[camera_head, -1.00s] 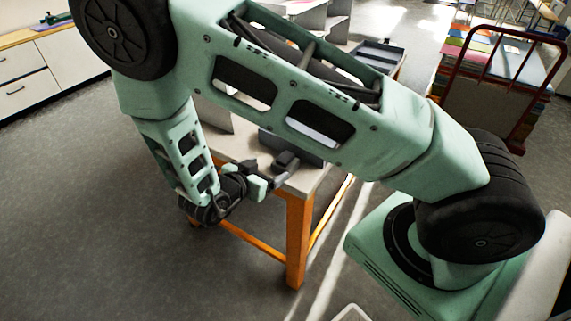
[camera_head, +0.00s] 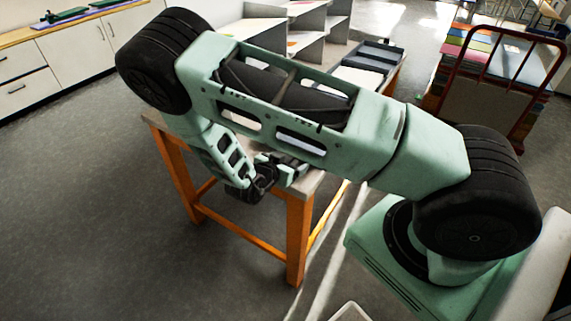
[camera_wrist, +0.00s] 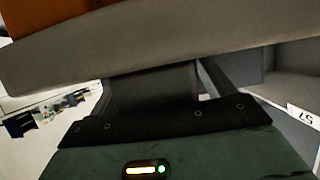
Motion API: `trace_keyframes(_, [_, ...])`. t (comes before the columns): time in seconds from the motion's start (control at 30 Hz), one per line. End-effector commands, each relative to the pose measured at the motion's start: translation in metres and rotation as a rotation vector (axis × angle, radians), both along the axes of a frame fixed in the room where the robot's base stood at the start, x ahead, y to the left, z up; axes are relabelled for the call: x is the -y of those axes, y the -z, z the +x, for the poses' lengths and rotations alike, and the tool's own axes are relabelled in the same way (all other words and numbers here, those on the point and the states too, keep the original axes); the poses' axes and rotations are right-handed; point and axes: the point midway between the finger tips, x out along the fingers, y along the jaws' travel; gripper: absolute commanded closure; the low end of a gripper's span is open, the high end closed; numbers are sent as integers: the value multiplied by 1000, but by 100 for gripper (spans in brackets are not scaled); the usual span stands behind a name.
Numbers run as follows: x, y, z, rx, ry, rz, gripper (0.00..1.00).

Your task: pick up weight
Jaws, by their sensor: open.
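I cannot make out the weight in either view. My gripper (camera_head: 291,168) is at the near right part of the wooden table (camera_head: 316,181), partly hidden by my own arm in the head view. In the wrist view my gripper (camera_wrist: 170,85) is open, with its dark fingers running up behind a pale slab edge that covers their tips. I cannot tell whether anything lies between the fingers.
Grey open partitions (camera_head: 289,22) stand at the back of the table, with a dark tray (camera_head: 378,52) at its far right. A red-railed cart (camera_head: 497,95) stands to the right and white cabinets (camera_head: 75,52) at the left wall. The floor left of the table is open.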

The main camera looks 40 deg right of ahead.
Motion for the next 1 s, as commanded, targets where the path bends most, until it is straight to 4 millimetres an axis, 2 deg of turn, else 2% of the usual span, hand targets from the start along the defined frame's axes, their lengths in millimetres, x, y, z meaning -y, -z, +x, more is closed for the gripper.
trace_keyframes(0.13, [0, 0, 0, 0, 0, 0, 18])
trace_keyframes(0.17, [0, 0, 0, 1, 0, 0, 24])
trace_keyframes(0.3, [0, 0, 0, 1, 0, 0, 63])
trace_keyframes(0.4, [0, -1, 0, 2, 1, -1, 85])
trace_keyframes(0.77, [0, -6, 1, 3, 1, -1, 85])
trace_keyframes(1.0, [0, -32, 1, 5, 2, 0, 85])
